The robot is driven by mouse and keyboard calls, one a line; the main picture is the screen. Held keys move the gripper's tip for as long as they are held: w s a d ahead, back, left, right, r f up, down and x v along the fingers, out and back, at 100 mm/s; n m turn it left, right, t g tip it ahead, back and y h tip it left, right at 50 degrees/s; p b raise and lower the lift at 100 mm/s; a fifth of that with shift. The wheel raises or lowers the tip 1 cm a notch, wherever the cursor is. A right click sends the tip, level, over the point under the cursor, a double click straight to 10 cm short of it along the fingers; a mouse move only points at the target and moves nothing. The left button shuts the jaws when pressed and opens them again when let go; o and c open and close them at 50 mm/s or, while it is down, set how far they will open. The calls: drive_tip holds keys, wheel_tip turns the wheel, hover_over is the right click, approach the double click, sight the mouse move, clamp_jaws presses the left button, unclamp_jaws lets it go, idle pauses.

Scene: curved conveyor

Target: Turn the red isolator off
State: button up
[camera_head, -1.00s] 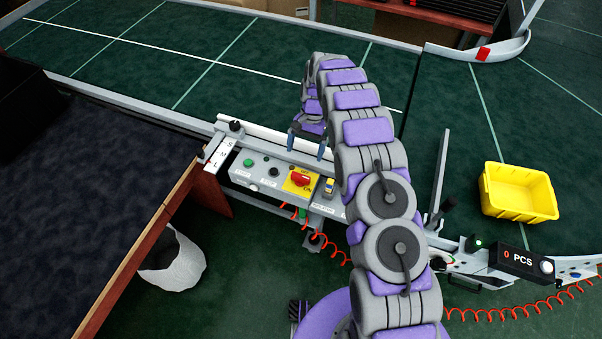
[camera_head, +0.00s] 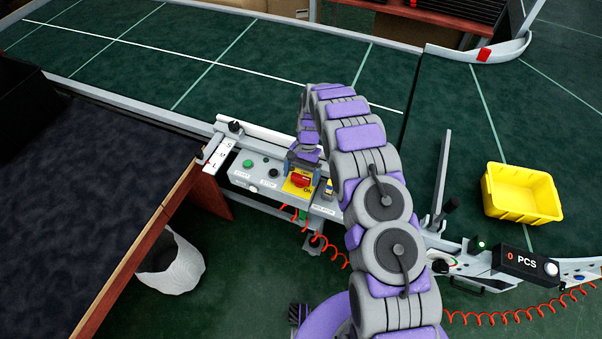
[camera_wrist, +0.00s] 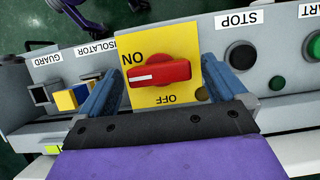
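The red isolator (camera_head: 302,181) is a rotary knob on a yellow plate (camera_wrist: 163,43) marked ON and OFF, set in the grey control panel. In the wrist view the knob (camera_wrist: 158,73) lies lengthwise across the picture, its white mark pointing at ON. My gripper (camera_wrist: 158,80) is open, with one blue finger on each side of the knob and gaps showing between fingers and knob. In the head view my gripper (camera_head: 302,163) is just above the isolator and partly covers its plate.
A black STOP button (camera_wrist: 240,57) and a green START button (camera_wrist: 277,82) sit beside the isolator. A guard switch (camera_wrist: 70,98) is on the other side. The green conveyor (camera_head: 140,50) runs behind the panel, and a yellow bin (camera_head: 521,193) stands on its right part.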

drive_tip(key=c, duration=1)
drive_tip(key=shift+r+n, duration=0.1)
drive_tip(key=shift+n, duration=0.3)
drive_tip(key=n+h+p, duration=0.1)
drive_tip(key=n+p, duration=0.1)
drive_tip(key=n, duration=0.1)
drive_tip(key=shift+w+a+n+h, duration=0.1)
drive_tip(key=shift+a+n+h, duration=0.05)
drive_tip(key=shift+n+h, duration=0.25)
drive_tip(key=n+h, duration=0.1)
drive_tip(key=n, duration=0.1)
drive_tip(key=n+p, duration=0.1)
drive_tip(key=n, duration=0.1)
drive_tip(key=shift+a+n+h, duration=0.15)
drive_tip(key=shift+n+h, duration=0.15)
drive_tip(key=shift+h, duration=0.1)
drive_tip(key=n+p, duration=0.1)
drive_tip(key=n, duration=0.1)
drive_tip(key=n+t+h+p, duration=0.1)
drive_tip(key=n, duration=0.2)
drive_tip(key=shift+a+t, duration=0.1)
drive_tip(key=shift+t, duration=0.2)
drive_tip(key=shift+s+n+t+h+p, duration=0.15)
drive_tip(key=shift+n+t+h+p, duration=0.15)
drive_tip(key=shift+n, duration=0.6)
drive_tip(key=shift+s+n+t+h+p, duration=0.1)
drive_tip(key=shift+n+t+h+p, duration=0.2)
drive_tip(key=shift+n, duration=0.6)
